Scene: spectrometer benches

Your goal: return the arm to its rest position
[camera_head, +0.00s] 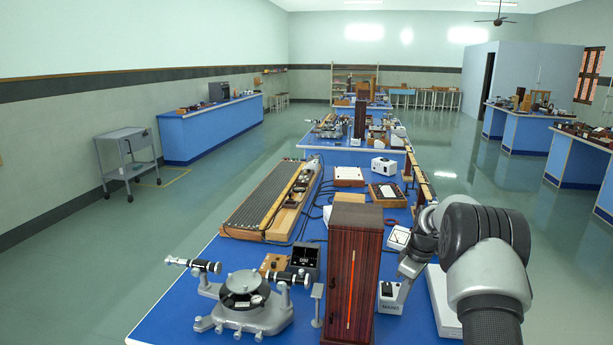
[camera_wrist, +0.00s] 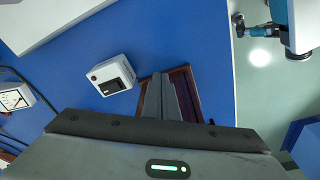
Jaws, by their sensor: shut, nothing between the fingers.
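My arm (camera_head: 485,265) comes in from the lower right in the head view and reaches over the right side of the blue bench (camera_head: 165,325). My gripper (camera_wrist: 164,78) shows in the wrist view with its grey fingers together and nothing between them. In the head view its fingers are hard to make out. The tall dark-red wooden box (camera_head: 352,262) with a glowing orange slit stands left of my wrist. In the wrist view a part of this box (camera_wrist: 183,73) shows behind the fingers; I cannot tell the gap between them.
A small white mains box (camera_head: 391,297) stands right of the wooden box, also in the wrist view (camera_wrist: 110,75). A white flat case (camera_head: 441,300) lies near my arm. A grey spectrometer (camera_head: 245,303) stands front left. Behind are a long slatted board (camera_head: 265,200) and meters.

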